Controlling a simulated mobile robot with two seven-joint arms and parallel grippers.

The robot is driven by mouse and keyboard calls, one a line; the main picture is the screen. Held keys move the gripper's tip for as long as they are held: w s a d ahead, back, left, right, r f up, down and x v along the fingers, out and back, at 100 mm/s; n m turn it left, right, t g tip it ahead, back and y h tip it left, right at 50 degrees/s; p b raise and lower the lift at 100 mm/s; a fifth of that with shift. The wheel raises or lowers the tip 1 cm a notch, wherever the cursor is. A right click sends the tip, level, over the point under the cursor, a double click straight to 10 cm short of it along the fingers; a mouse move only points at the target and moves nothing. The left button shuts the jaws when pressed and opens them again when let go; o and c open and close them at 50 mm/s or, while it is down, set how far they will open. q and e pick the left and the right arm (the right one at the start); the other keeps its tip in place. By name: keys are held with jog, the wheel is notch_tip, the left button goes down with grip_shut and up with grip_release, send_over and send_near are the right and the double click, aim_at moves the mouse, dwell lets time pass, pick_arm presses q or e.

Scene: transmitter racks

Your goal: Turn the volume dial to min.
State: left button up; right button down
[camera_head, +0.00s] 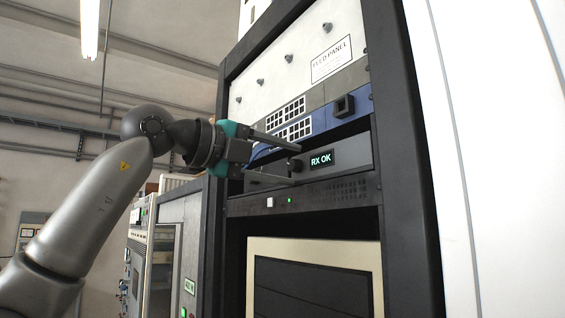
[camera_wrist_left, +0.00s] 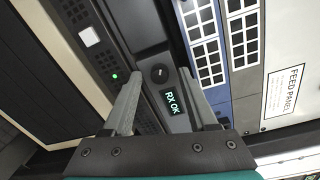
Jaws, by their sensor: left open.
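The volume dial (camera_head: 295,165) is a small round black knob on a grey rack unit, left of a display (camera_head: 321,160) reading "RX OK". In the left wrist view the dial (camera_wrist_left: 159,73) shows a small light mark on its face, too small to read a setting from. My left gripper (camera_head: 297,163) is open, one finger above the dial and one below it in the head view. In the left wrist view the fingertips (camera_wrist_left: 159,76) lie on either side of the dial, apart from it. My right gripper is in neither view.
Above is a blue unit with white button grids (camera_head: 290,121) and a black square part (camera_head: 344,106), then a white "FEED PANEL" (camera_head: 290,72). Below are a white square button (camera_head: 270,202) and a green light (camera_head: 290,200). Dark rack posts (camera_head: 404,160) frame the units.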

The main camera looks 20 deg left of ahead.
pick_arm(q)
jog(key=shift+s+a, duration=0.1)
jog(key=f+b+v, duration=0.1)
jog(key=b+v, duration=0.1)
jog(key=v, duration=1.3)
jog(key=shift+r+b, duration=0.3)
jog(key=shift+r, duration=0.15)
